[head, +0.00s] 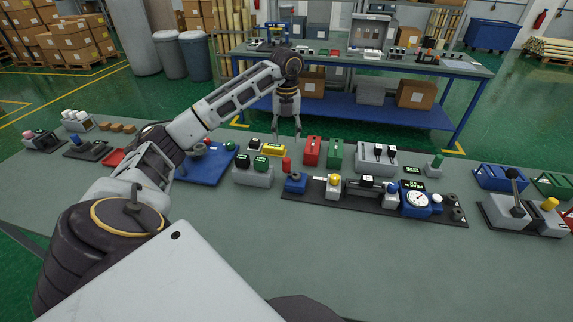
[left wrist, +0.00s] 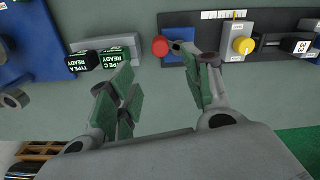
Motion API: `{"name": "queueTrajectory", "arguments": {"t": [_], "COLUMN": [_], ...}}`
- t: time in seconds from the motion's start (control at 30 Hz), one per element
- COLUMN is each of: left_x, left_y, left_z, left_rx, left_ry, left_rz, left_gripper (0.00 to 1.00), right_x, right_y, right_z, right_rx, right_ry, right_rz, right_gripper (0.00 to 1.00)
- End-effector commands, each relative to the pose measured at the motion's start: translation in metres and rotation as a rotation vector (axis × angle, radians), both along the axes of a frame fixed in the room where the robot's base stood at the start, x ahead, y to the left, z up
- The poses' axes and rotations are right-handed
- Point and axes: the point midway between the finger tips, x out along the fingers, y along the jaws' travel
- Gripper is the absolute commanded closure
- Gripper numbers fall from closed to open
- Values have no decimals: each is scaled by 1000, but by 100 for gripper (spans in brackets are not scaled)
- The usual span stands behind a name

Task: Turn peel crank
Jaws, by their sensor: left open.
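A small blue unit (head: 295,183) with a dark round part stands at the left end of a dark base strip on the table. A red knob (head: 286,165) rises beside it; this looks like the peel crank's handle, though no label is readable. In the left wrist view the red knob (left wrist: 160,46) sits at the left side of the blue unit (left wrist: 182,47). My left gripper (head: 287,132) is open and empty, pointing down above the table behind the knob. In the left wrist view its fingers (left wrist: 162,82) are spread, with the knob beyond the gap. My right gripper is not in view.
The base strip (head: 385,212) also carries a yellow-knobbed block (head: 333,186) and a blue gauge (head: 416,201). Red (head: 312,151) and green (head: 335,153) blocks stand behind. The front tabletop is clear.

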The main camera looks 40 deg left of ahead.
Motion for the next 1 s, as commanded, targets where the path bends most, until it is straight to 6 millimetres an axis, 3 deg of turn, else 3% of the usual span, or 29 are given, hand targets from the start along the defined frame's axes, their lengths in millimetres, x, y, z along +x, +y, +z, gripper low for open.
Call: {"name": "queueTrajectory", "arguments": {"t": [0.37, 1.0], "left_x": [0, 0], "left_y": [0, -1], "left_z": [-15, -82], "left_rx": [-1, -1], "left_ry": [1, 1], "left_rz": [0, -1], "left_gripper": [51, 51], "right_x": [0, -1], "right_y": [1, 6], "right_z": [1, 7], "right_rx": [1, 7], "right_ry": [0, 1], "right_rz": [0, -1], "right_gripper": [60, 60]}}
